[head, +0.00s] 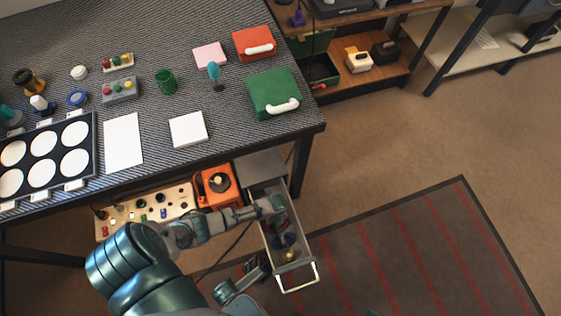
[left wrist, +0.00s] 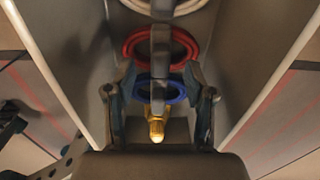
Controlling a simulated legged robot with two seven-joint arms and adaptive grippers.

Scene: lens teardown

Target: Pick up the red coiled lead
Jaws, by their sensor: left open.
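The red coiled lead (left wrist: 161,46) lies in the open drawer (head: 305,243), seen in the left wrist view between a white coil (left wrist: 165,5) and a blue coil (left wrist: 160,92). A grey upright strip crosses in front of the coils' middle. My left gripper (left wrist: 158,82) is open over the drawer, its fingers on either side of the blue coil and just short of the red one. In the head view my left gripper (head: 279,218) reaches into the drawer and hides the red lead. My right gripper (head: 257,268) is left of the drawer; its fingers are unclear.
A brass-coloured piece (left wrist: 156,128) lies by the blue coil. The drawer walls rise close on both sides of my left gripper. An orange device (head: 217,186) and a panel with knobs (head: 145,210) sit left of the drawer. The table (head: 225,150) stands above.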

